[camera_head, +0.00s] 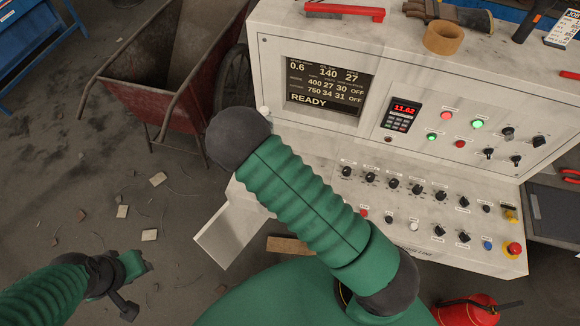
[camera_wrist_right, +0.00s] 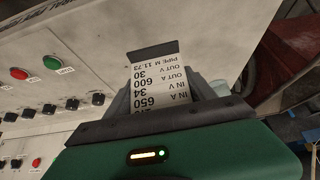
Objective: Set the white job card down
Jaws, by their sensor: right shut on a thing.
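The white job card (camera_wrist_right: 163,84) is held in my right gripper (camera_wrist_right: 158,98) in the right wrist view. Its printed lines read upside down, among them PIPE M 11.73, OUT V 30 and IN A 650. The pale console (camera_wrist_right: 60,128) stands behind the card; I cannot tell whether they touch. In the head view my right arm reaches across the console's left part and hides its own gripper and most or all of the card. My left gripper (camera_head: 128,285) is at the lower left, over the floor and away from the console; its jaws do not show clearly.
The console's screen (camera_head: 324,87) reads READY, and a red display (camera_head: 404,108) reads 11.62. Knobs and buttons cover its sloping panel. A tape roll (camera_head: 443,38) and a red tool (camera_head: 345,12) lie on top. A red wheelbarrow (camera_head: 150,100) stands left. Debris litters the floor.

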